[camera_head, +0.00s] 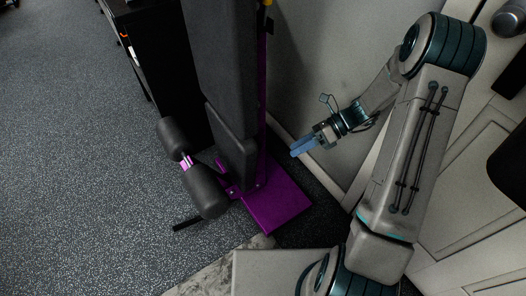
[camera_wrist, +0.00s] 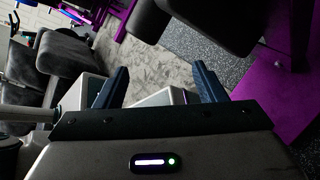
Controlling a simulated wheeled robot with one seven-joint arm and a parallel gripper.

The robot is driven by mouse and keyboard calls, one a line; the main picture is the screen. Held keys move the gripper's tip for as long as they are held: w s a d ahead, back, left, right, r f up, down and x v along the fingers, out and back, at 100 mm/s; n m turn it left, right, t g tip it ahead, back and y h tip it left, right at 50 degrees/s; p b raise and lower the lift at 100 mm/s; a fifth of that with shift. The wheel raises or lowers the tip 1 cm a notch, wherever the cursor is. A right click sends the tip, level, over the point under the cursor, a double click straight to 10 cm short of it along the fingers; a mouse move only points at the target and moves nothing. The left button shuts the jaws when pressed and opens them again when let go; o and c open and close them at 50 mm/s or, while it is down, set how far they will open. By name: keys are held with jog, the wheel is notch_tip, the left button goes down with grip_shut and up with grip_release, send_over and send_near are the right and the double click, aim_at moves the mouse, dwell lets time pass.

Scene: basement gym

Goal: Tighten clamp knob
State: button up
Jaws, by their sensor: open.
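A purple-framed gym machine with black pads stands left of my arm; its base plate (camera_head: 276,205) is on the floor. A small yellow part (camera_head: 266,2) shows at the top of the purple post, cut off by the picture edge; I cannot tell whether it is the clamp knob. No clamp knob can be made out for certain in either view. My gripper (camera_head: 300,147) is to the right of the post, empty, pointing left. In the wrist view my gripper (camera_wrist: 161,82) has its two blue fingers spread, with nothing between them.
Black foam rollers (camera_head: 207,190) stick out at the machine's lower left. A black cabinet (camera_head: 150,45) stands behind it. A white panelled door (camera_head: 470,190) is at the right. Grey speckled floor (camera_head: 75,160) is clear at the left. The wrist view shows dark padded benches (camera_wrist: 70,52).

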jog(key=w+d+f+m+t+y+b, duration=0.1)
jog(key=w+f+m+t+y+b, duration=0.2)
jog(key=f+m, duration=0.5)
jog(key=w+d+f+m+t+y, duration=0.2)
jog(key=w+f+m+t+y, duration=0.15)
jog(key=f+m, duration=0.35)
jog(key=w+a+b, duration=0.3)
jog(key=a, duration=1)
jog(key=shift+a+r+t+b, duration=0.3)
jog(key=shift+r+t+b, duration=0.05)
jog(key=shift+r+b, duration=0.1)
jog(key=shift+w, duration=0.1)
jog(key=shift+c, duration=0.3)
jog(key=c, duration=0.9)
